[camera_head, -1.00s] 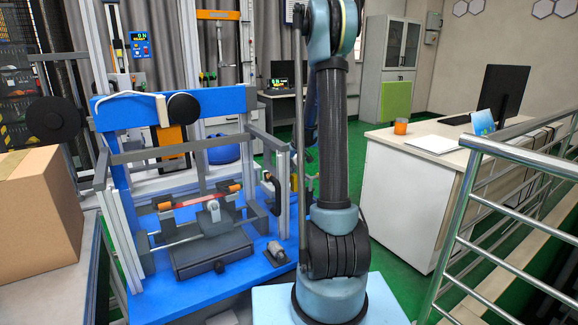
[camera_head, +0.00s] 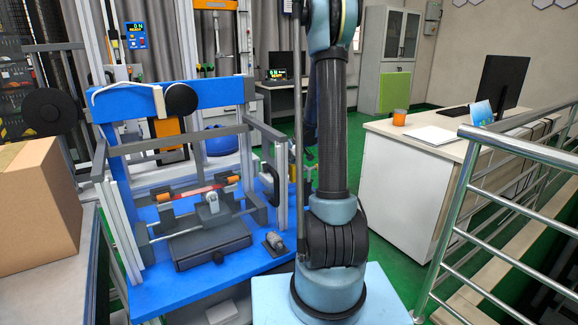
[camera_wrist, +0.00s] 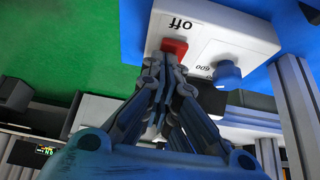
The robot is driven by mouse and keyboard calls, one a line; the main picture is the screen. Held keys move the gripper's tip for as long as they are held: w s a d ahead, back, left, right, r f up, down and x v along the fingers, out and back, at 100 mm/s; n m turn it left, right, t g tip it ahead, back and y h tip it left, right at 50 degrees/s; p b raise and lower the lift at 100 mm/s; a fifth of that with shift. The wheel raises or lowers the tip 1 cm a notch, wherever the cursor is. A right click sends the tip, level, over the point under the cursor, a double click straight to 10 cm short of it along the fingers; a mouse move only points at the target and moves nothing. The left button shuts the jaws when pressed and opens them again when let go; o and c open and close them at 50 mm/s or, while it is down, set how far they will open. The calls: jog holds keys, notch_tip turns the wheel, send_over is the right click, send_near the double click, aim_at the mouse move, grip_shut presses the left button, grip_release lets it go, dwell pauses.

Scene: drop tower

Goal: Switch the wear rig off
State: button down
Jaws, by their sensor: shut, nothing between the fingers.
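The wear rig is a blue frame (camera_head: 210,137) with grey rails on a blue base, left of my arm in the head view. In the wrist view a white control panel (camera_wrist: 215,35) carries a red switch (camera_wrist: 174,46), a blue knob (camera_wrist: 227,72) marked 600, and the word "off", upside down, above the switch. My gripper (camera_wrist: 170,62) is shut and empty, its fingertips right at the red switch and partly covering its lower edge. I cannot tell whether they press it. The gripper is not visible in the head view.
A cardboard box (camera_head: 38,205) stands left of the rig. A steel railing (camera_head: 500,200) and a white desk (camera_head: 400,185) are at right. Grey metal posts (camera_wrist: 297,95) stand close to the right of the panel in the wrist view. Green floor shows between rig and desk.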

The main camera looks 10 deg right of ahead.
jog(key=shift+w, duration=0.1)
jog(key=shift+w+a, duration=0.3)
jog(key=shift+w, duration=0.35)
jog(key=shift+r, duration=0.3)
notch_tip(320, 180, up, 3)
jog(key=shift+r, duration=0.15)
jog(key=s+d+f+v, duration=0.1)
jog(key=s+v, duration=0.1)
jog(key=v, duration=0.7)
jog(key=shift+r, duration=0.2)
jog(key=shift+s, duration=0.1)
